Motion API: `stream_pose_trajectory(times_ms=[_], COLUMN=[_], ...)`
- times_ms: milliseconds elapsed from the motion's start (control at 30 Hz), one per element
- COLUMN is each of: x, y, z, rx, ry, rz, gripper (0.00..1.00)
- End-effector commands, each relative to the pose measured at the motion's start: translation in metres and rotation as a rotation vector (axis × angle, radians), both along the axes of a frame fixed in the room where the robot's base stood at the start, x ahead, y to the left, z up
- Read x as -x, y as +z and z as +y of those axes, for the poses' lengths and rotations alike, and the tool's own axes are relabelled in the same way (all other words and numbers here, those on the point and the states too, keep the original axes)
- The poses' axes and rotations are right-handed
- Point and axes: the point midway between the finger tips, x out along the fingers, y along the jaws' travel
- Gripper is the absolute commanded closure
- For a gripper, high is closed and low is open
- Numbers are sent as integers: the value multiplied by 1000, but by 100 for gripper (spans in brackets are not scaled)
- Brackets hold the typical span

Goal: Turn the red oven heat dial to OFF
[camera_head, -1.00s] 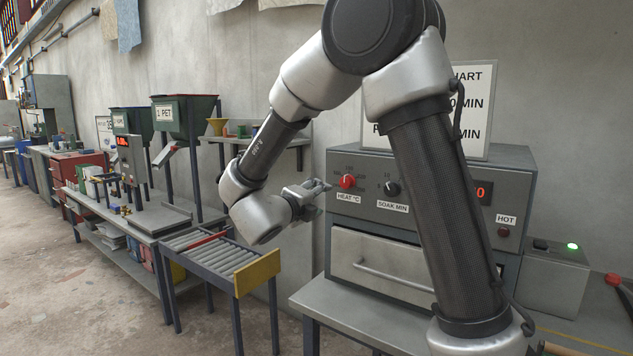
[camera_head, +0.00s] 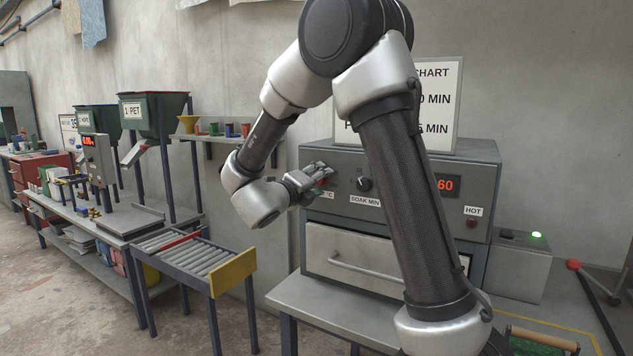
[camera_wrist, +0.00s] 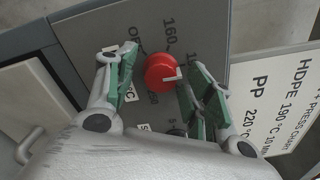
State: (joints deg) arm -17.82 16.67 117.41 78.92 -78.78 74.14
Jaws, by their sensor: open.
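The red heat dial (camera_wrist: 161,72) is on the grey oven panel in the wrist view, with a pale pointer mark on its face. Printed labels around it include 160 and a partly covered OFF. My gripper (camera_wrist: 158,88) is open, with its green-padded fingers on either side of the dial; I cannot tell whether they touch it. In the head view my gripper (camera_head: 318,180) is at the left of the oven front (camera_head: 400,195) and hides most of the dial.
The black soak dial (camera_head: 364,184) is just right of my gripper. A red display (camera_head: 445,184) reads 60. The oven door handle (camera_head: 365,268) juts out below. A roller conveyor (camera_head: 190,258) with a yellow end plate (camera_head: 233,272) stands at left. A chart board stands on the oven.

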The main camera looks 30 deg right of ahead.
Motion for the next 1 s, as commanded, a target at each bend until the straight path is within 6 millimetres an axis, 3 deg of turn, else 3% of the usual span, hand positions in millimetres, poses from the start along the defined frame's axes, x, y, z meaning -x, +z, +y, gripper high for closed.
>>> stream_pose_trajectory(times_ms=[67,300,333,667,1000], x=[0,0,0,0,1], y=[0,0,0,0,0], z=[0,0,0,1,0], rx=[0,1,1,19,139], ry=[0,0,0,0,1], rz=[0,1,1,30,211], gripper=[47,91,93,93,93])
